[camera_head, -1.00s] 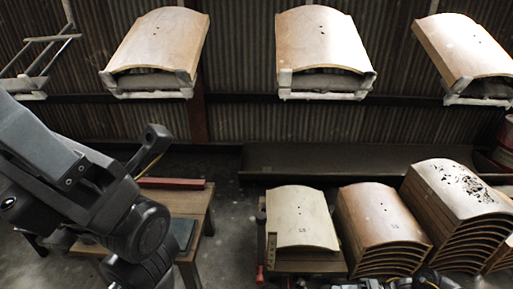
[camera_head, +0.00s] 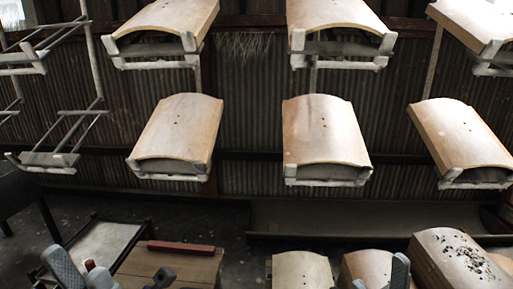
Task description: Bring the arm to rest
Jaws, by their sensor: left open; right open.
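My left gripper (camera_head: 81,270) shows at the bottom left edge of the head view, with two grey fingers apart and pointing up. It is open, and I see no panel held in it. My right gripper (camera_head: 380,278) shows at the bottom edge, right of centre, in front of the stacked panels. Its grey fingers are apart, and it is open with nothing seen between them. The rest of both arms is mostly cut off by the bottom edge.
Curved wooden panels hang in two rows on hangers, such as one at the centre (camera_head: 322,130). Empty hangers (camera_head: 75,135) are at the left. A wooden table (camera_head: 165,266) with a red bar (camera_head: 181,248) stands low left. Stacked panels (camera_head: 460,262) are at the bottom right.

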